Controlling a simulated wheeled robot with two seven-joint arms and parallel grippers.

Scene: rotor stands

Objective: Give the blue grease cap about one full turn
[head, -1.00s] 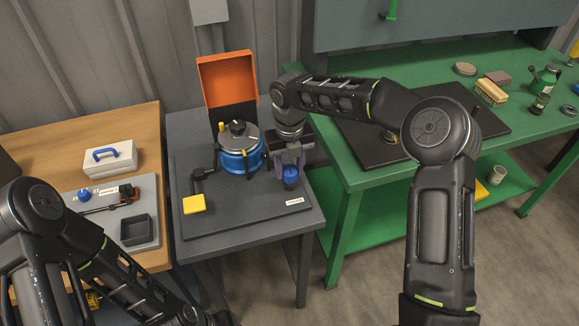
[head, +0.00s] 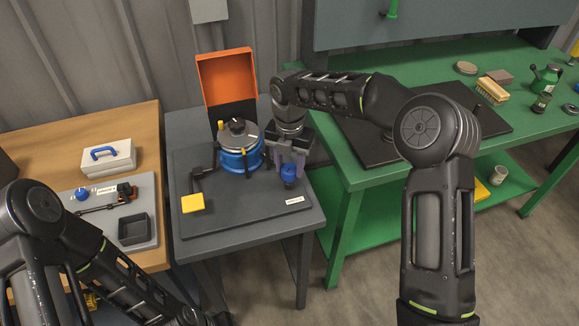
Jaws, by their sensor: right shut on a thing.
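The blue grease cap (head: 289,174) is at the right side of the grey mat on the middle stand. My right gripper (head: 288,163) reaches down to it from behind and above, shut on the cap. The fingers partly hide the cap's upper part. Beside it on the left stands a blue round housing (head: 238,160) with a silver top and a dark knob. My left arm comes in at the lower left; its gripper is not in view.
A yellow block (head: 193,203) lies at the mat's front left, by a black lever. An orange panel (head: 227,80) stands behind the housing. The wooden bench at left holds a white box (head: 108,158) and a dark tray (head: 134,229). A green workbench (head: 345,178) stands at right.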

